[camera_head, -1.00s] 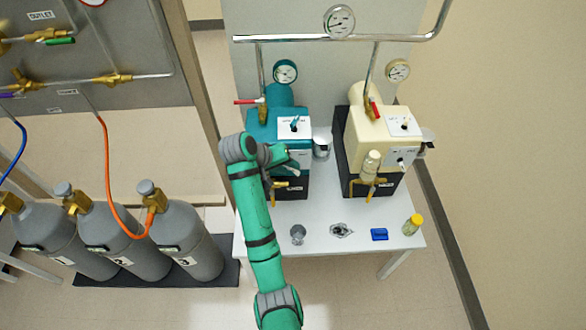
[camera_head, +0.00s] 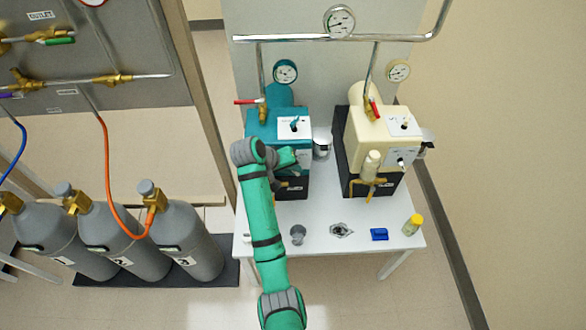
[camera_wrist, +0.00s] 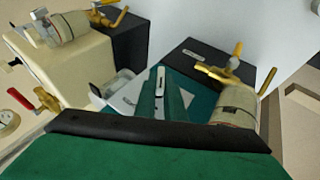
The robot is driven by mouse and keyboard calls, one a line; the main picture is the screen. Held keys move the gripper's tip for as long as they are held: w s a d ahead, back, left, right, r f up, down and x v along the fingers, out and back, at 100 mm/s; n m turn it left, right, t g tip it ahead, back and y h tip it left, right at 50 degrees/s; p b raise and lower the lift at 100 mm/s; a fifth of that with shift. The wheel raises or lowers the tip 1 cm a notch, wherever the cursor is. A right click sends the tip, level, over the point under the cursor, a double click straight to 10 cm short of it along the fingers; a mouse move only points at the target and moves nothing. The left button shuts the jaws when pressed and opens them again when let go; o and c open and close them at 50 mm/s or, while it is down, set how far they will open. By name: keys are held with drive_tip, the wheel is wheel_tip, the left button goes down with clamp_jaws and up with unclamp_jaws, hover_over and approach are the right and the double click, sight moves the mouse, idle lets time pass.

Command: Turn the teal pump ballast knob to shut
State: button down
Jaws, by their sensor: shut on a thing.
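The teal pump (camera_head: 262,131) stands on the left of the white table. My gripper (camera_head: 300,157) is at the pale panel on the pump's front side, below that plate. In the wrist view my gripper (camera_wrist: 160,82) has its two teal fingers close together against the teal pump's white panel (camera_wrist: 128,100). The fingers are shut on the ballast knob, of which only a pale sliver (camera_wrist: 160,79) shows between them. Its pointing direction is hidden.
The cream pump (camera_head: 372,140) stands close on the right, with a clear jar (camera_head: 321,143) between. A grey cup (camera_head: 298,234), a blue block (camera_head: 379,234) and a yellow-capped vial (camera_head: 413,224) stand along the front. Gas cylinders (camera_head: 192,250) are at left.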

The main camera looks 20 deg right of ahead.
drive_tip(key=shift+d+r+m+t+y, duration=0.1)
drive_tip(key=shift+d+m+t+y, duration=0.2)
drive_tip(key=shift+y, duration=1.05)
drive_tip(key=shift+d+r+m+t+y, duration=0.1)
drive_tip(key=shift+m+t+y, duration=0.25)
drive_tip(key=shift+y, duration=1)
drive_tip(key=c, duration=1.8)
unclamp_jaws()
drive_tip(key=shift+c, duration=0.2)
drive_tip(key=shift+s, duration=0.1)
drive_tip(key=d+v, duration=0.1)
drive_tip(key=v, duration=0.6)
drive_tip(key=shift+a+r, duration=0.2)
drive_tip(key=shift+a, duration=0.35)
